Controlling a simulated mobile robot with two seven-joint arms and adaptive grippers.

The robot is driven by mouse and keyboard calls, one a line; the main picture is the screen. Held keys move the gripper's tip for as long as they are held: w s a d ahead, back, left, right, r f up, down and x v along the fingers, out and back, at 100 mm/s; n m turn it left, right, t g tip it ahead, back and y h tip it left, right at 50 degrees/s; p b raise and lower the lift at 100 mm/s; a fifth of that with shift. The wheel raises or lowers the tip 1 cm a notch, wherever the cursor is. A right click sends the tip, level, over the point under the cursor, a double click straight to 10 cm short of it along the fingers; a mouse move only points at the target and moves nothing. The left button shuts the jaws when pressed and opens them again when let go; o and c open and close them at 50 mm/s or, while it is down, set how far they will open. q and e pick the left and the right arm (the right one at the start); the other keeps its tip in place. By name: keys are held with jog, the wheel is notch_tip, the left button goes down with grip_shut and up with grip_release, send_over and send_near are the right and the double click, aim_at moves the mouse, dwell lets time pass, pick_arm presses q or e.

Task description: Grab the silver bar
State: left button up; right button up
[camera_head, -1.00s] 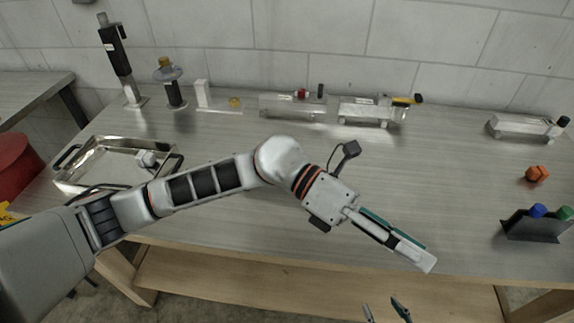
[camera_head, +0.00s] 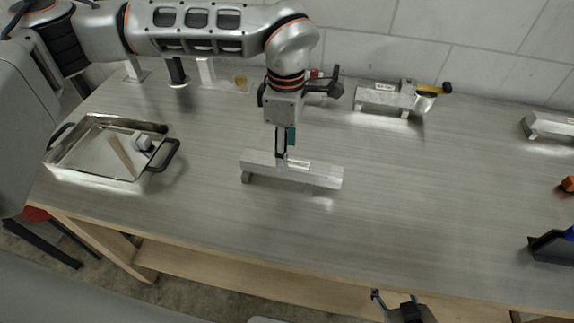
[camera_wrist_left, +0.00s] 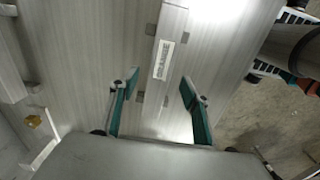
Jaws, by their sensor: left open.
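The silver bar (camera_head: 325,177) lies on the table in front of the row of fixtures, roughly left to right, with a white label on top. In the left wrist view the bar (camera_wrist_left: 172,22) runs down from the top edge between the fingers. My left gripper (camera_head: 281,158) points down over the bar's middle. In its wrist view the fingers of the left gripper (camera_wrist_left: 158,84) are open, one on each side of the bar. I cannot tell whether they touch it. My right gripper (camera_head: 395,299) is at the bottom of the head view, fingers apart and empty.
A metal tray (camera_head: 75,172) with dark handles and small items stands at the left. A fixture with a clear cylinder (camera_head: 385,97) stands at the back. A dark bin (camera_head: 552,248) is at the right edge.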

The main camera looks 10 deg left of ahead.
aim_at(291, 172)
pick_arm(q)
jog(key=shift+f+p, duration=0.45)
jog(key=shift+f, duration=2.75)
grip_shut()
